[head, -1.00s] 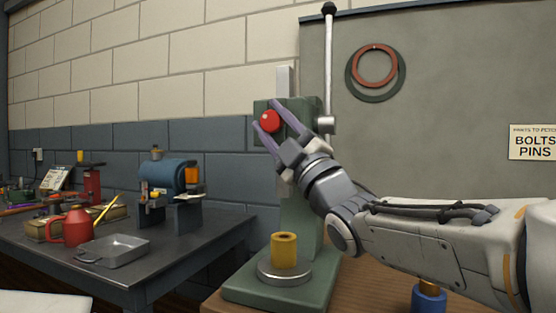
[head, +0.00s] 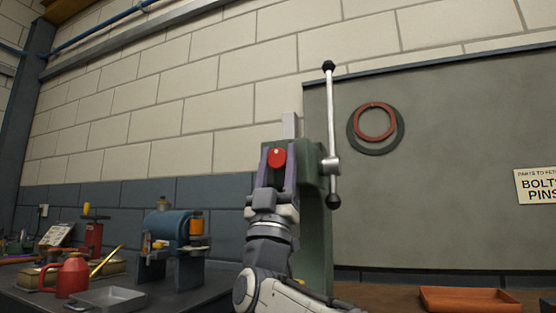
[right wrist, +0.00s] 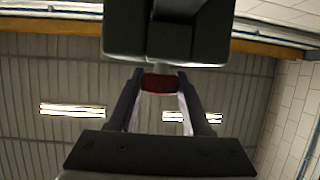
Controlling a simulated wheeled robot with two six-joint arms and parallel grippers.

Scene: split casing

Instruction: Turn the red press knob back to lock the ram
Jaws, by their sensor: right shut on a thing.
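The red press knob (head: 277,157) is on the front of the green arbor press (head: 318,225), with a small pale mark near its top. My right gripper (head: 276,163) reaches up from below, and its two purple fingers stand on either side of the knob, shut on it. In the right wrist view the knob (right wrist: 158,83) sits between the fingertips, under the dark press head (right wrist: 168,30). The ram (head: 290,125) shows as a pale bar above the head. The press's lower part is out of frame. My left gripper is not in view.
The steel lever (head: 330,120) with black ball ends stands upright at the press's right side. A dark bench (head: 215,285) at left holds a red can (head: 72,276), a grey tray (head: 106,299) and a blue machine (head: 168,226). An orange tray (head: 464,300) lies at right.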

